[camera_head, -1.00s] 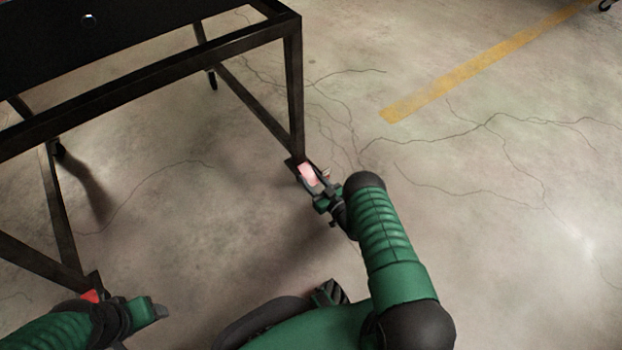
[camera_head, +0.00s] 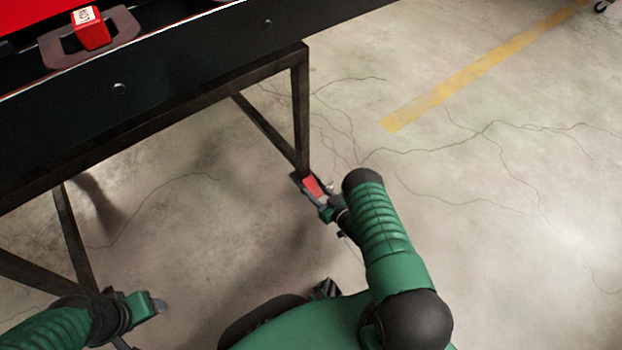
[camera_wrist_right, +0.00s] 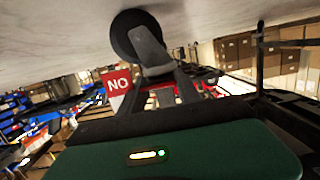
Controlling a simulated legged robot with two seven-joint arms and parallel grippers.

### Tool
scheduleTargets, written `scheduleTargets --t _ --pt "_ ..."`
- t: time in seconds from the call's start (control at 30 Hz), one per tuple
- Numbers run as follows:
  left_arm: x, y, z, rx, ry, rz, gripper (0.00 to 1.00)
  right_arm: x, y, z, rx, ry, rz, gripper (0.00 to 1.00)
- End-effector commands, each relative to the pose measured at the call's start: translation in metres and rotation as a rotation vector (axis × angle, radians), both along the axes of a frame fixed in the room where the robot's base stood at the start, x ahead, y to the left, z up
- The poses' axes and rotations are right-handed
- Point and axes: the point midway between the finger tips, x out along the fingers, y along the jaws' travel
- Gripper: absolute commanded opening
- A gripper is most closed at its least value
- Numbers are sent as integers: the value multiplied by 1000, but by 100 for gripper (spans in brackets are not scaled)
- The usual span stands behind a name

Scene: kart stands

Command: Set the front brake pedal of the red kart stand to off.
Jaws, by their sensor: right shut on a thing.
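The kart stand (camera_head: 165,125) has a black frame and fills the upper left of the head view. A small red brake pedal (camera_head: 313,186) sits at the foot of its nearer right leg. My right gripper (camera_head: 322,199) is at this pedal and shut on it, low over the floor. In the right wrist view the red pedal (camera_wrist_right: 116,80) shows white letters that look like "NO", or "ON" turned over.
A red labelled block (camera_head: 90,28) sits in a cradle on the stand's top.

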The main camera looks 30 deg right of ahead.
Motion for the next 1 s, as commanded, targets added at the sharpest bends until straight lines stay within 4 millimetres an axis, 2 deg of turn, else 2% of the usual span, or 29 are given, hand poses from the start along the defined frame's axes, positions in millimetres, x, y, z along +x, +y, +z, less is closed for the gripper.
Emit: scheduleTargets --t 0.03,0.1,0.4,0.6,1.0 --pt "0 0 20 0 0 0 62 -4 0 11 -3 38 0 0" --pt "0 0 31 0 1 0 62 -5 0 14 -8 85 1 0" --pt "0 0 62 0 1 0 62 -6 0 18 -21 252 0 0" --pt "0 0 70 0 1 0 62 -6 0 18 -24 306 -1 0" --pt "0 0 70 0 1 0 62 -5 -1 16 -26 319 -2 0"
